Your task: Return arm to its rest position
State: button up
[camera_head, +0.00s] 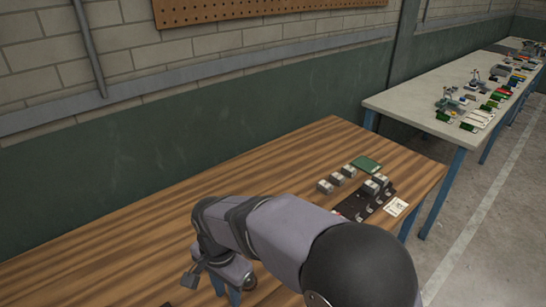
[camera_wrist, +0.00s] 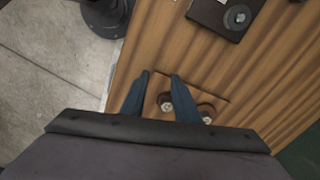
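My arm reaches across the lower middle of the head view, over the wooden table (camera_head: 130,235). My gripper (camera_head: 236,295) is at the near side of that table, partly cut off by the lower edge. In the wrist view my gripper (camera_wrist: 160,77) points down with its two blue-grey fingers apart. Bare wood and part of a small brown board (camera_wrist: 203,97) show between and beside them. Two dark round parts with pale metal centres (camera_wrist: 167,106) sit on that board. Nothing is seen held. The fingers' height above the table cannot be told.
Several grey blocks (camera_head: 337,180), a dark tray (camera_head: 350,206), a green board (camera_head: 367,163) and a white card (camera_head: 397,207) lie at the table's right. A dark box with a round knob (camera_wrist: 237,17) is in the wrist view. The table's left is mostly clear.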

jog(key=d+n, duration=0.3)
jog(key=d, duration=1.3)
jog(key=s+d+f+n, duration=0.2)
jog(key=s+d, duration=0.5)
jog(key=d, duration=0.5)
jog(key=shift+d+f+n, duration=0.3)
jog(key=shift+f+n, duration=0.05)
jog(key=shift+n, duration=0.15)
